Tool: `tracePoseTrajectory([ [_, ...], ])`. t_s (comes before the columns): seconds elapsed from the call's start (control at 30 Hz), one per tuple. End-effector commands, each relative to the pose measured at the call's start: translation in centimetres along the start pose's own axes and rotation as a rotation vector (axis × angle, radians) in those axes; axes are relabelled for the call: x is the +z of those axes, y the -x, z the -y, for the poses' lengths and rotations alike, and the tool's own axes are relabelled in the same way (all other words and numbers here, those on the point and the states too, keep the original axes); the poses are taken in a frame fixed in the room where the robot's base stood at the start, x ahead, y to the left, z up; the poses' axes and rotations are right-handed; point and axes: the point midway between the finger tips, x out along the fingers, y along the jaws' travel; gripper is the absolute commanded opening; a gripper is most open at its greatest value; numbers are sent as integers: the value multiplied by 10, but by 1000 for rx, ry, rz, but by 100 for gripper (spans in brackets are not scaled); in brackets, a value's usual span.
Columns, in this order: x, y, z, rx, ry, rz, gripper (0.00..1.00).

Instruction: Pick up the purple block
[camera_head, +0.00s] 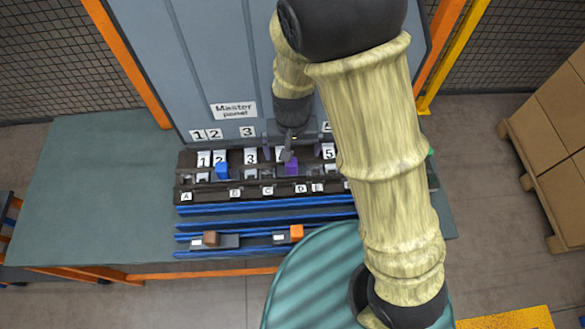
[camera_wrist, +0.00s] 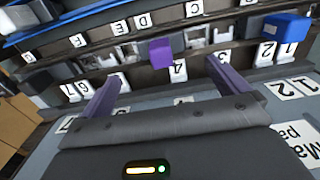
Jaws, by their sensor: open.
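The purple block (camera_head: 291,168) sits in the dark slotted rack (camera_head: 216,190), in the row of numbered labels. In the wrist view the purple block (camera_wrist: 160,51) shows beside the label 4, just beyond my fingertips and between their lines. My gripper (camera_head: 288,152) is close behind and above the block in the head view, partly hidden by my arm. In the wrist view my gripper (camera_wrist: 165,70) is open, with a purple-grey finger on each side and nothing between them. I see no contact with the block.
A blue block (camera_head: 222,171) sits in the rack near label 2. A brown block (camera_head: 210,239) and an orange block (camera_head: 297,232) lie in front by the blue rails (camera_head: 260,210). The grey panel (camera_head: 190,60) stands close behind. The left tabletop (camera_head: 90,190) is clear.

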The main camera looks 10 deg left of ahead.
Motion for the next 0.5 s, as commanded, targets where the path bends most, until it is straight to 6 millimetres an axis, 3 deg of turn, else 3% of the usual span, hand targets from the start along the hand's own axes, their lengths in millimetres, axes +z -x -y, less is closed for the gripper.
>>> tracePoseTrajectory([
  [0.2,1,-33,0,1,-1,2,100],
  [0.5,0,-36,0,0,0,0,100],
])
